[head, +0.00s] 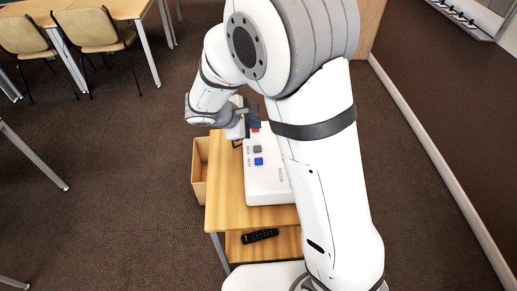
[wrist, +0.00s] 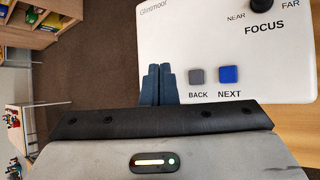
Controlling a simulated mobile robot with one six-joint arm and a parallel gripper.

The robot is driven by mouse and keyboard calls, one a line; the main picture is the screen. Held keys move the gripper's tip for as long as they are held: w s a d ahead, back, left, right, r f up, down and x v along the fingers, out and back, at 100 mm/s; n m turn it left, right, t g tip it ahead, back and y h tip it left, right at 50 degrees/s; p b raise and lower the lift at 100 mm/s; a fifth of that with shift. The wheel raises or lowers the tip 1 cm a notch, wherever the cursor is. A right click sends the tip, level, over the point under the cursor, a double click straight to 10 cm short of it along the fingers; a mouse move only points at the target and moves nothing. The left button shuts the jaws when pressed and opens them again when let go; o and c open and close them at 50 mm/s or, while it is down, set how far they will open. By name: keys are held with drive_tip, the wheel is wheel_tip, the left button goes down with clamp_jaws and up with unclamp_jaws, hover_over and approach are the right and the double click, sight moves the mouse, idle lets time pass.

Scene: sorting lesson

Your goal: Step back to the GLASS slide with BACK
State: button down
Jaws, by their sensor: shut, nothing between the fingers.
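A white control unit (head: 266,185) lies on the small wooden table. It has a grey BACK button (head: 257,149) and a blue NEXT button (head: 258,161). The wrist view shows the grey BACK button (wrist: 196,76) with the blue NEXT button (wrist: 229,74) to its right, both labelled below. My gripper (wrist: 159,68) is shut and empty, its dark fingertips just left of BACK in that view. In the head view my gripper (head: 253,117) is at the far end of the unit, partly hidden by my arm. I cannot tell its height. No slide picture shows.
A black FOCUS knob (wrist: 262,5) is on the unit, between NEAR and FAR. A black remote (head: 260,236) lies on the lower shelf of the wooden table (head: 226,190). An open cardboard box (head: 199,180) stands left of it. Chairs (head: 93,30) are at the upper left.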

sight(254, 149)
wheel_tip(254, 149, down, 8)
drive_tip(key=b, duration=0.5)
drive_tip(key=shift+r, duration=0.25)
drive_tip(key=shift+f, duration=0.1)
idle(1.4)
drive_tip(key=shift+f+b, duration=0.3)
drive_tip(key=shift+b, duration=0.35)
drive_tip(key=shift+f+b, duration=0.45)
drive_tip(key=shift+b, duration=0.05)
idle(0.3)
drive_tip(key=shift+r, duration=0.1)
drive_tip(key=shift+r+p, duration=0.55)
drive_tip(key=shift+r, duration=0.25)
drive_tip(key=shift+r, duration=0.1)
drive_tip(key=shift+r+p, duration=1.65)
drive_tip(key=shift+r, duration=0.8)
